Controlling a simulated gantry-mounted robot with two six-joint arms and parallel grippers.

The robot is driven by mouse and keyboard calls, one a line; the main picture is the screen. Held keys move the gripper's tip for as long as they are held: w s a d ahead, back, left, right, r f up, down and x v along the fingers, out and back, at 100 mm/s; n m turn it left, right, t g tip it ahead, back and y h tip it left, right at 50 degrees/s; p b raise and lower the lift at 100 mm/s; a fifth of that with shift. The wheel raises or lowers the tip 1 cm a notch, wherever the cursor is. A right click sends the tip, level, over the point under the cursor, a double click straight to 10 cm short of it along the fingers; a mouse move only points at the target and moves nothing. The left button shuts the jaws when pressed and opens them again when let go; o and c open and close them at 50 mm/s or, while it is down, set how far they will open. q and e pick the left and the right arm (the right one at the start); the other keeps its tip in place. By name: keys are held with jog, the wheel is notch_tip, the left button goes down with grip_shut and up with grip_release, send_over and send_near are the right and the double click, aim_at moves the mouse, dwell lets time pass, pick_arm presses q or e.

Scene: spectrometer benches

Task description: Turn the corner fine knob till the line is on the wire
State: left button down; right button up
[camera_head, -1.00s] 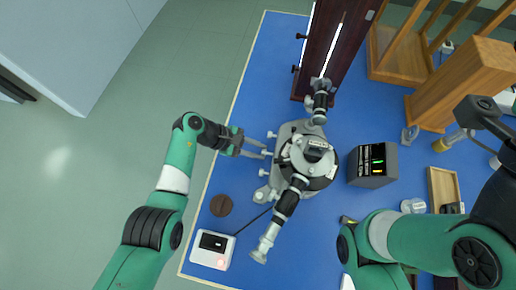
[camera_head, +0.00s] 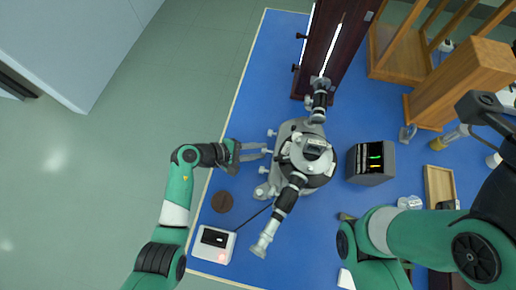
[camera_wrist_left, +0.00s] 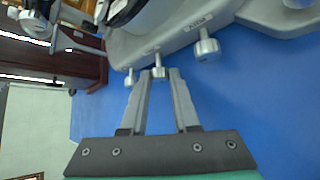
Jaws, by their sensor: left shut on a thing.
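The spectrometer (camera_head: 304,160) stands on the blue bench, its telescope (camera_head: 285,204) pointing to the lower left. Its grey base has several small silver knobs along the left side. In the left wrist view, one knob (camera_wrist_left: 158,71) sits between my left gripper's fingertips (camera_wrist_left: 158,77), with another knob (camera_wrist_left: 130,78) to its left and a larger one (camera_wrist_left: 207,47) to its right. My left gripper (camera_head: 265,151) is shut on the middle knob. Knob labels are unreadable. A dark box (camera_head: 371,163) has a screen with yellow and green marks; line and wire are too small to separate. My right gripper is out of view.
A white box (camera_head: 212,244) with a red light and a brown disc (camera_head: 222,202) lie at the lower left. A dark wooden case (camera_head: 332,50) stands behind the spectrometer. Wooden stands (camera_head: 470,85) and a tray (camera_head: 440,187) are at the right. Bare bench shows around the left knobs.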

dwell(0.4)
pick_arm(q)
jog(key=c, duration=0.7)
grip_release()
jog(key=shift+o, duration=0.2)
jog(key=shift+s+a+r, duration=0.1)
jog(key=shift+a+r, duration=0.05)
jog(key=shift+a, duration=0.05)
jog(key=p+v, duration=0.3)
jog(key=v, duration=0.8)
jog(key=shift+s, duration=0.25)
